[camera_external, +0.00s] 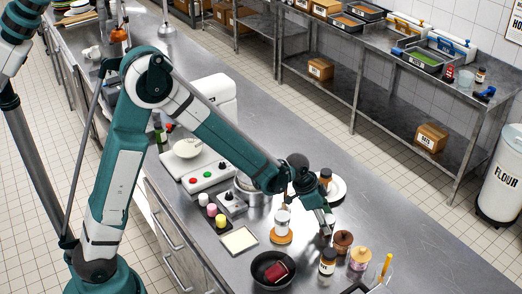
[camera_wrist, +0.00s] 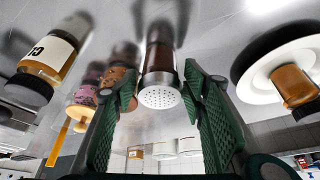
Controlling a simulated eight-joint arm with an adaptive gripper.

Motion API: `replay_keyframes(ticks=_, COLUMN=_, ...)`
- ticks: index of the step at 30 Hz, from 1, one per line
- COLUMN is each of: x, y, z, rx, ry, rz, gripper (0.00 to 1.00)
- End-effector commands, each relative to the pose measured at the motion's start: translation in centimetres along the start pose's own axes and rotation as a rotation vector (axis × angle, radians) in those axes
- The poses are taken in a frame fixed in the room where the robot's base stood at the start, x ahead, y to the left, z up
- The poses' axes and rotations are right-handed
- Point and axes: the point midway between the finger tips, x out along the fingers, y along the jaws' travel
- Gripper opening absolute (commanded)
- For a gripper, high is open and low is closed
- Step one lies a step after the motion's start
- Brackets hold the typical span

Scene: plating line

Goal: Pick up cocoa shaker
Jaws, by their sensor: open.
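The cocoa shaker (camera_wrist: 160,72), dark brown with a perforated silver cap, shows in the wrist view between the two green ridged fingers of my gripper (camera_wrist: 160,88). The fingers are open, one on each side of its cap, with gaps visible. In the external view my gripper (camera_external: 325,228) points down over the counter, left of a brown jar with a wooden lid (camera_external: 342,241); the shaker is largely hidden there by the gripper.
A white plate (camera_external: 340,190) bears another amber jar (camera_external: 326,177).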

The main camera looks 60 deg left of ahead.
Motion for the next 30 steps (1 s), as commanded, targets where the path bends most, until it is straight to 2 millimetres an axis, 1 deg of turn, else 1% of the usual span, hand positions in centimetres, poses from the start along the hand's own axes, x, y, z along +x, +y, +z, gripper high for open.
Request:
replay_keyframes(ticks=3, x=1.1, y=0.0, z=0.0, rx=0.000, ry=0.000, rz=0.000, gripper=0.42)
replay_keyframes(ticks=9, x=2.3, y=0.0, z=0.0, rx=0.000, ry=0.000, rz=0.000, gripper=0.42)
replay_keyframes(ticks=28, x=2.5, y=0.0, z=0.0, rx=0.000, ry=0.000, rz=0.000, gripper=0.42)
replay_keyframes(ticks=29, x=2.5, y=0.0, z=0.0, rx=0.000, ry=0.000, rz=0.000, gripper=0.41)
replay_keyframes(ticks=30, x=2.5, y=0.0, z=0.0, rx=0.000, ry=0.000, rz=0.000, gripper=0.36)
